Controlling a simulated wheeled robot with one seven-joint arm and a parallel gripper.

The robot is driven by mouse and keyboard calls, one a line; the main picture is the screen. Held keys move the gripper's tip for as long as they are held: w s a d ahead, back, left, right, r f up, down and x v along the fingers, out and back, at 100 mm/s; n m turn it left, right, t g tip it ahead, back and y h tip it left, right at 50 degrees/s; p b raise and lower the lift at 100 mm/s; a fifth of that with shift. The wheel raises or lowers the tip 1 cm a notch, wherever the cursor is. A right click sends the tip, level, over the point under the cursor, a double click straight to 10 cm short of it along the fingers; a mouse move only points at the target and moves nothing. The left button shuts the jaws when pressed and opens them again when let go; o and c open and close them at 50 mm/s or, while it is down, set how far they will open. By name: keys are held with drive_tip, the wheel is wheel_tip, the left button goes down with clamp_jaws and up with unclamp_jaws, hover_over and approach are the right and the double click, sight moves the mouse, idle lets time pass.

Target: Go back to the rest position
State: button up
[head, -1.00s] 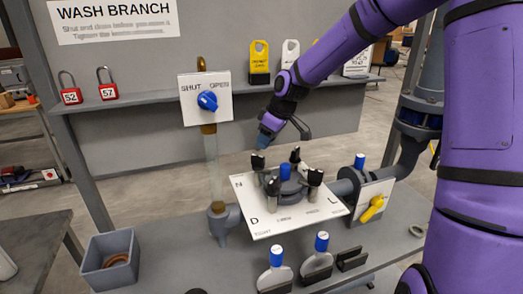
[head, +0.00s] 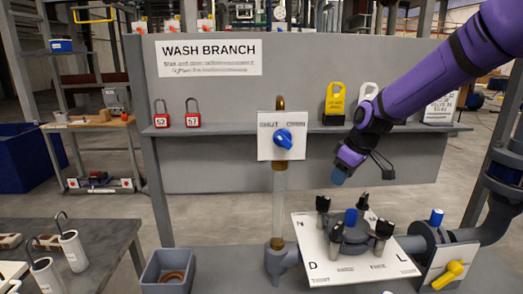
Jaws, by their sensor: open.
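My purple arm reaches in from the upper right in the head view. My gripper (head: 342,174) hangs at its end, above the flanged fitting (head: 352,230) and apart from it. It is open, and I see nothing held in it. The fitting carries several black knobs and a blue cap, and a white plate (head: 308,258) marked N, D and L lies around it. To the left, a white SHUT/OPEN plate (head: 268,151) with a blue knob (head: 284,138) stands on a clear vertical tube (head: 279,205).
Red padlocks 52 (head: 161,120) and 57 (head: 192,120) and yellow tags (head: 335,98) are on the grey shelf (head: 225,129). A grey bin (head: 167,284) and a yellow-handled valve (head: 448,275) stand low in front. A side table (head: 95,235) holds white cylinders. Open floor shows behind.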

drive_tip(key=s+d+r+m+h, duration=0.1)
drive_tip(key=s+r+m, duration=0.2)
drive_tip(key=s, duration=0.8)
drive_tip(key=s+d+r+m+t, duration=0.1)
drive_tip(key=s+r, duration=0.4)
drive_tip(key=s, duration=0.6)
drive_tip(key=s+d+r+m+t+h, duration=0.1)
drive_tip(key=s+r+m, duration=0.3)
drive_tip(key=s, duration=0.7)
drive_tip(key=shift+d+r+m+h, duration=0.15)
drive_tip(key=shift+d+m+h, duration=0.2)
drive_tip(key=shift+d, duration=0.3)
